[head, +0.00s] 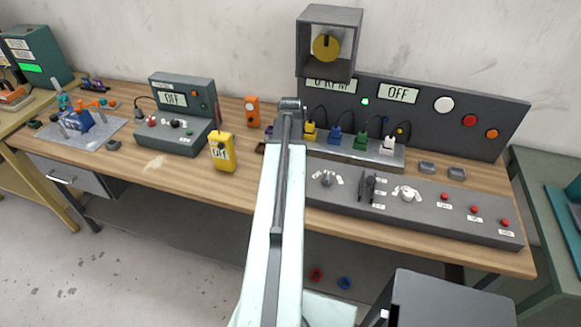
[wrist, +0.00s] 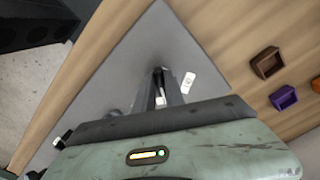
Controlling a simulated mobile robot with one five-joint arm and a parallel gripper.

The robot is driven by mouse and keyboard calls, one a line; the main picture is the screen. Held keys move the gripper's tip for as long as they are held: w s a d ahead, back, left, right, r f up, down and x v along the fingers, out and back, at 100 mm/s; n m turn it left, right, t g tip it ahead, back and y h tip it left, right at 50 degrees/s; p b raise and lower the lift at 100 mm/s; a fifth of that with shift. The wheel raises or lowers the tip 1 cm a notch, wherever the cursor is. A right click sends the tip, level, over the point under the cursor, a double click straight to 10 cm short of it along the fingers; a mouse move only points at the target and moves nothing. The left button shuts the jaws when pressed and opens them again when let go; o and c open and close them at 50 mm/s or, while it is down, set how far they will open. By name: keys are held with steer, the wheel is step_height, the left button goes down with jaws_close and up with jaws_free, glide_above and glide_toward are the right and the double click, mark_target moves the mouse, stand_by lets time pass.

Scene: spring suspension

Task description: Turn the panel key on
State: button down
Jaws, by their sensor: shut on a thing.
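The sloped grey control panel (head: 440,215) lies along the front of the bench, and its corner fills the middle of the wrist view (wrist: 130,65). My gripper (wrist: 162,75) points down at this end of the panel, with its dark fingers close together. It is shut on the panel key, which is mostly hidden between the fingertips. A white label (wrist: 188,82) lies on the panel just right of the fingers. In the head view my own arm covers the panel's left end, so gripper and key are hidden there. Whether the key is turned cannot be told.
Rotary knobs (head: 327,179), a dark lever (head: 369,188) and red buttons (head: 475,209) sit along the panel. Behind are colored plugs (head: 360,141) and a display reading OFF (head: 397,95). A yellow meter (head: 222,152) stands left. Small bins (wrist: 268,63) lie beside the panel.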

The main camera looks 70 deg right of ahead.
steer(key=shift+d, duration=0.1)
steer(key=c, duration=1.4)
jaws_free()
step_height(320, 180, up, 8)
steer(key=p, duration=0.8)
steer(key=shift+f, duration=0.1)
